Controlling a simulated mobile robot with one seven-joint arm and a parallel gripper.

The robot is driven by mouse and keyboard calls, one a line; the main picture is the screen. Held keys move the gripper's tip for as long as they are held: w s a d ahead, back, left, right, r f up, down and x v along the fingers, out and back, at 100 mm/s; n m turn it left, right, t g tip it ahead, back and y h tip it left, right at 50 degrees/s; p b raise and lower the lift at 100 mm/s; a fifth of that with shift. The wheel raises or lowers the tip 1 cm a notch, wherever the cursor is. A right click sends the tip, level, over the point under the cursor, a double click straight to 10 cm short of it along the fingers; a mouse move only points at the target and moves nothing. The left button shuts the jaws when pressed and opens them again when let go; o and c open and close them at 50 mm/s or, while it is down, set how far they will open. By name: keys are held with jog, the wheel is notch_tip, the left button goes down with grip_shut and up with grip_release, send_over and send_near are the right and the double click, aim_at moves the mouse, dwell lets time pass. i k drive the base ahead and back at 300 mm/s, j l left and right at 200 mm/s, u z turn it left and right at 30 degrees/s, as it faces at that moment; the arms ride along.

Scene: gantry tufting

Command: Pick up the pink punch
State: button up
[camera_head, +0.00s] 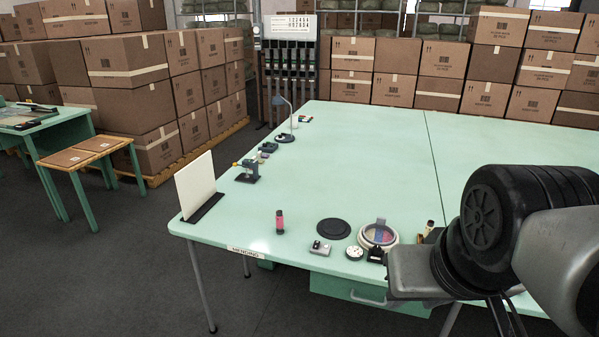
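A small upright pink cylinder with dark ends (280,221) stands on the pale green table near its front left edge; it is the only clearly pink upright item and looks like the pink punch. Nothing touches it. My arm fills the right side of the view, well to the right of the punch. Dark thin parts at the lower right edge may belong to my gripper (503,316), but they are cut off by the frame, so its fingers and opening are unclear.
A white panel in a dark base (195,185) stands left of the punch. A small metal block (320,247), a black disc (333,229), a white dial (354,253) and a round glass-topped container (379,234) lie to its right.

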aim_at(280, 222)
jog(key=i+j, duration=0.2)
jog(key=j, duration=0.15)
jog(key=i+j, duration=0.45)
jog(key=j, duration=0.25)
jog(key=i+j+u, duration=0.1)
jog(key=i+j, duration=0.15)
jog(key=j, duration=0.15)
jog(key=i+j+u, duration=0.1)
jog(key=j, duration=0.3)
jog(key=i+j+u, duration=0.1)
jog(key=i+j, duration=0.25)
jog(key=i+l+z, duration=0.25)
jog(key=i+l, duration=0.15)
